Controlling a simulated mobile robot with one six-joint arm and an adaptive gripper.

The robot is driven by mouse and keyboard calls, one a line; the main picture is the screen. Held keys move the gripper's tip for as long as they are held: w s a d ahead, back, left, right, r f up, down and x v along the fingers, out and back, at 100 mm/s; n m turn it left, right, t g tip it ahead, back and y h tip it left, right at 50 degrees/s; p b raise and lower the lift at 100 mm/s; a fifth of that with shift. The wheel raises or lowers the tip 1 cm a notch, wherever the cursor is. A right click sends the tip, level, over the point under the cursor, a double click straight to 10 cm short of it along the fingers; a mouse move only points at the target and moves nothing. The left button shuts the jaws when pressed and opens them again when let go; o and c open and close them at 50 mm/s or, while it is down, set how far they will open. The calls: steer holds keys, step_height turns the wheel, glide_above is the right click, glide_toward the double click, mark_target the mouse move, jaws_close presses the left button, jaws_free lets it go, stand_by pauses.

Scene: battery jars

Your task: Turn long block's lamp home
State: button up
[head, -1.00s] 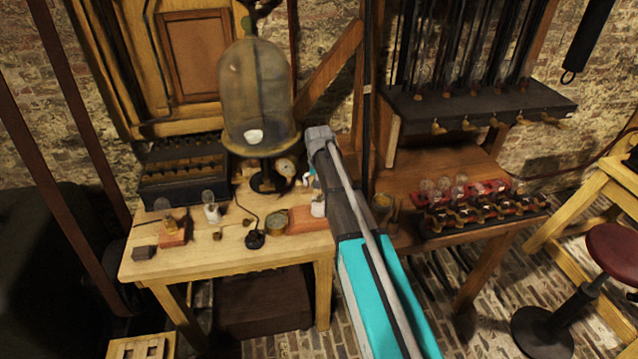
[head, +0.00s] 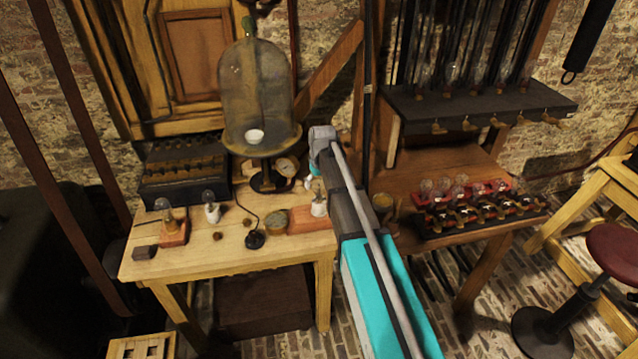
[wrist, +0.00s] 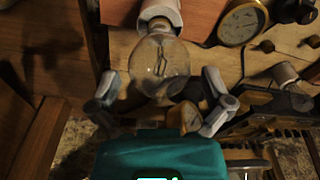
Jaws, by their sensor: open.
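The long block (head: 303,219) is a reddish wooden block near the right end of the pale bench. A white lamp holder (head: 319,208) stands on it, partly behind my arm. In the wrist view, the block (wrist: 190,14) is at the top edge with the white holder (wrist: 161,10), and the clear glass lamp (wrist: 160,64) sits at the holder's end. My gripper (wrist: 160,82) is open, one finger on each side of the lamp's glass, with visible gaps. In the head view, my gripper (head: 310,182) is small and partly hidden. How far the lamp is screwed in cannot be told.
A shorter block with a lamp (head: 173,232) and a white-based lamp (head: 212,212) stand left on the bench (head: 210,258). A round gauge (head: 275,220) is beside the long block. A glass bell jar (head: 255,95) stands behind. A red-and-black lamp rack (head: 475,212) is on the right table.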

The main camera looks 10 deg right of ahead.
steer(key=n, duration=0.6)
steer(key=shift+y, duration=0.3)
steer(key=n+g, duration=0.1)
steer(key=n, duration=0.5)
steer(key=shift+s, duration=0.1)
steer(key=shift+r+n+p, duration=0.3)
steer(key=shift+r+p, duration=0.15)
step_height(320, 180, up, 13)
steer(key=d+p, duration=0.2)
steer(key=p, duration=1.1)
steer(key=s+a+f+m+b, duration=0.1)
steer(key=s+f+m+b, duration=0.7)
steer(key=s, duration=0.5)
steer(key=s+a+f+m+h+b, duration=0.1)
steer(key=s+a+f+m+b, duration=0.1)
steer(key=s+f+m+b, duration=0.5)
steer(key=shift+s+a+f+m+b, duration=0.15)
steer(key=shift+s+f+m+b, duration=0.25)
steer(key=shift+s+f+b, duration=2.1)
steer(key=shift+s+r+p, duration=0.55)
steer(key=shift+p, duration=0.05)
